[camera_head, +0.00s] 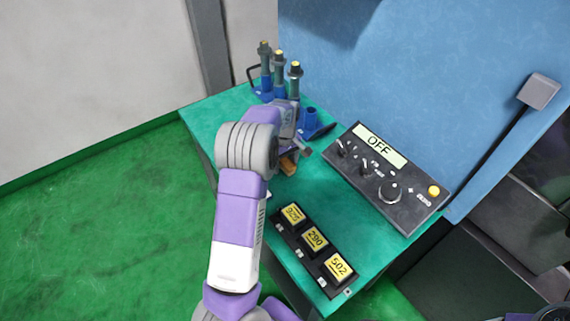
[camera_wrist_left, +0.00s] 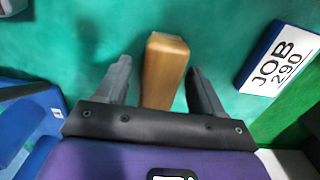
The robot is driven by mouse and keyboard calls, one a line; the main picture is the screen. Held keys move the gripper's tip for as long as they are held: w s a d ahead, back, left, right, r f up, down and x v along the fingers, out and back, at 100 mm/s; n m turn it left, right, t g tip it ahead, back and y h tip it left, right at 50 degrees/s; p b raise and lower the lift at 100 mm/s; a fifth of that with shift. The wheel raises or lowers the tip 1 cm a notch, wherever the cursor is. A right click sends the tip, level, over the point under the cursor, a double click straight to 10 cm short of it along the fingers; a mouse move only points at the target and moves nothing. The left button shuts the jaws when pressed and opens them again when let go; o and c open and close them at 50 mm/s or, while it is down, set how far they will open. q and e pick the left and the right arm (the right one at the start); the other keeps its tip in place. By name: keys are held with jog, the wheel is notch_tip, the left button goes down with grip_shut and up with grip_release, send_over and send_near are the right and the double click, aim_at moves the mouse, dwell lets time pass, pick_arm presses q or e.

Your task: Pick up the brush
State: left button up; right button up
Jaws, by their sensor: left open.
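The brush shows as a brown wooden block-like handle (camera_wrist_left: 165,62) in the left wrist view; in the head view only a small brown part (camera_head: 289,164) shows beside my left gripper (camera_head: 297,158). My left gripper (camera_wrist_left: 158,70) is open, one finger on each side of the wooden handle, with a visible gap at the left finger and a narrower one at the right. The handle's lower end is hidden behind the gripper's body, and I see no bristles. My right gripper is not in view.
A control box (camera_head: 385,180) reading OFF stands right on the green table (camera_head: 325,195). A black unit with yellow displays (camera_head: 315,239) lies in front. Several blue-based tool holders (camera_head: 265,72) stand behind. A JOB 290 card (camera_wrist_left: 281,62) lies right of the gripper in the wrist view.

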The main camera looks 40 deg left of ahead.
aim_at(285, 159)
pick_arm(q)
jog(key=c, duration=1.1)
notch_tip(285, 159, up, 10)
jog(key=p, duration=0.2)
jog(key=shift+p, duration=0.35)
